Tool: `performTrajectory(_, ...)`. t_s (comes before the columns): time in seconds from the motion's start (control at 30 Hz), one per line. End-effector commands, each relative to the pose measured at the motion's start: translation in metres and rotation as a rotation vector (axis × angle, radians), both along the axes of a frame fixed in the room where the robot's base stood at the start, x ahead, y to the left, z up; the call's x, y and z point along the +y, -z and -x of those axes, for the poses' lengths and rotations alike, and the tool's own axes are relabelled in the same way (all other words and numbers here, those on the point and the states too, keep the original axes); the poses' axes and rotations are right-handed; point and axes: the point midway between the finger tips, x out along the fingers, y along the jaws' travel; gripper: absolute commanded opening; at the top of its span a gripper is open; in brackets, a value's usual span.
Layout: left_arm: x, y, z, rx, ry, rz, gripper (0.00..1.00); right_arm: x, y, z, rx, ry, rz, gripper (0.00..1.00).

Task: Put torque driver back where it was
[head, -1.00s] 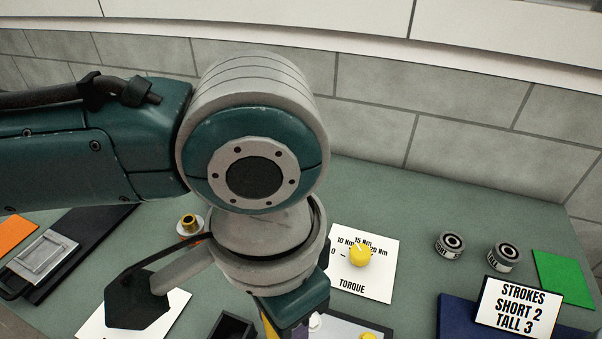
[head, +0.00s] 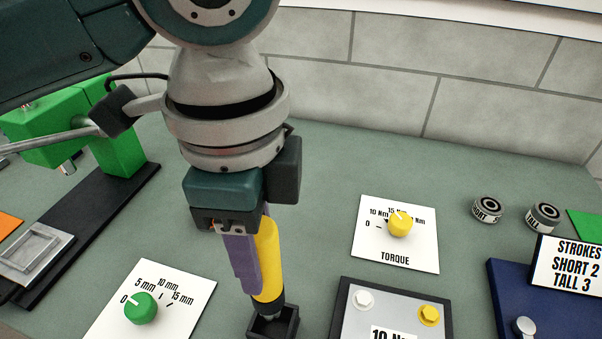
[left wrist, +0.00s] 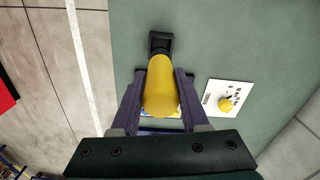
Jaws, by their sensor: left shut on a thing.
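The torque driver (head: 267,262) is yellow with a dark lower end, and it stands about upright. My left gripper (head: 254,270) is shut on its yellow body, with purple fingers on either side. The driver's tip is at the small black holder (head: 286,326), over or just inside its opening; how deep I cannot tell. The left wrist view shows the yellow driver (left wrist: 160,88) between the two fingers (left wrist: 158,98), with the black holder (left wrist: 160,42) beyond it. My right gripper is not in view.
A torque dial card (head: 405,252) with a yellow knob lies right of the driver. A grey plate (head: 385,315) with bolts is near it. A green-knob card (head: 185,290) lies left. A green press (head: 120,140) stands at left. Two spools (head: 487,208) and a strokes sign (head: 570,262) are at right.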

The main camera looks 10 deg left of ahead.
Motion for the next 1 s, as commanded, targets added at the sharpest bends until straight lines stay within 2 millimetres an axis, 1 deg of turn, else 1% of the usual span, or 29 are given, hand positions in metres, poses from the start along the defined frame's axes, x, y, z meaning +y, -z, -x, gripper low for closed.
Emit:
performTrajectory(0.03, 0.0, 0.012, 0.0, 0.002, -0.002, -0.001, 0.0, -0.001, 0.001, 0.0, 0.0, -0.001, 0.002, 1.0)
performTrajectory(0.1, 0.0, 0.024, 0.0, 0.0, -0.001, 0.0, 0.0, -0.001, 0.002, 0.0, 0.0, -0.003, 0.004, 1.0)
performTrajectory(0.27, -0.001, 0.038, 0.0, -0.001, -0.001, 0.002, 0.0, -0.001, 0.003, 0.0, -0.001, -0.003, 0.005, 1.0)
performTrajectory(0.5, -0.001, 0.071, 0.0, 0.0, -0.002, 0.001, 0.0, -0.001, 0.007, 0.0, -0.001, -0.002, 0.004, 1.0)
performTrajectory(0.6, -0.001, 0.076, -0.001, -0.003, 0.0, 0.003, 0.0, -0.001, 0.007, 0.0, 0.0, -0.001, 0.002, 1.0)
performTrajectory(0.83, -0.001, 0.075, -0.001, -0.004, -0.001, 0.002, 0.0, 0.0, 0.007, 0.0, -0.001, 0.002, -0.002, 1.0)
performTrajectory(0.97, -0.001, 0.079, -0.001, -0.003, -0.001, 0.002, 0.0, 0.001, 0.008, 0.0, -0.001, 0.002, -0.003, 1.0)
performTrajectory(1.0, 0.0, 0.079, 0.0, -0.002, -0.001, 0.001, 0.49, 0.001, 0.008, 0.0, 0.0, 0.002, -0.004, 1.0)
